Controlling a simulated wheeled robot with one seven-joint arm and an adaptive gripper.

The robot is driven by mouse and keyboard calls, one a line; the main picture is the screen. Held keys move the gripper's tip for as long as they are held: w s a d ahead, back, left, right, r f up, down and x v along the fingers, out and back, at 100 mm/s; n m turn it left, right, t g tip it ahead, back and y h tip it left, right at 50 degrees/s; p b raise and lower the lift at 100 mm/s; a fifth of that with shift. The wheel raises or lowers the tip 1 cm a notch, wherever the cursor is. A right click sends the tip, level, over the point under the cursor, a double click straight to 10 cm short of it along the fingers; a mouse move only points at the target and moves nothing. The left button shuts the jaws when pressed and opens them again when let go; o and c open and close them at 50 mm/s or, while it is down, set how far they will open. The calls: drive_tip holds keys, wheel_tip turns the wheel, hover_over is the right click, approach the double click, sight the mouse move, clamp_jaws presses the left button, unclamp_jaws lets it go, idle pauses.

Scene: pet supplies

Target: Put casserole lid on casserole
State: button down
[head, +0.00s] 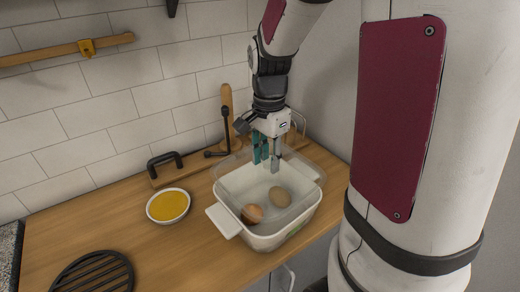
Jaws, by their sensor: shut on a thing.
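The clear casserole lid (232,162) is faint and see-through over the casserole's back part. It looks shifted toward the wall relative to the rim. My gripper (269,165) points down above the casserole's back half and is shut on the lid. The exact grip point is hard to see through the clear material. I cannot tell whether the lid touches the rim.
A bowl of yellow food (168,206) stands left of the casserole. A black handle (165,162) and a wooden board (190,166) lie behind it. A black round trivet (95,275) is at front left. The tiled wall (120,105) closes the back. Bare counter lies between bowl and trivet.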

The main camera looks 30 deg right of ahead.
sight(267, 167)
drive_tip(key=shift+f+b, duration=1.1)
drive_tip(key=shift+f, duration=1)
drive_tip(key=shift+f+p, duration=0.3)
drive_tip(key=shift+f, duration=0.2)
idle(1.6)
drive_tip(key=c, duration=1.1)
unclamp_jaws()
wheel_tip(267, 167, up, 12)
drive_tip(key=shift+r, duration=0.1)
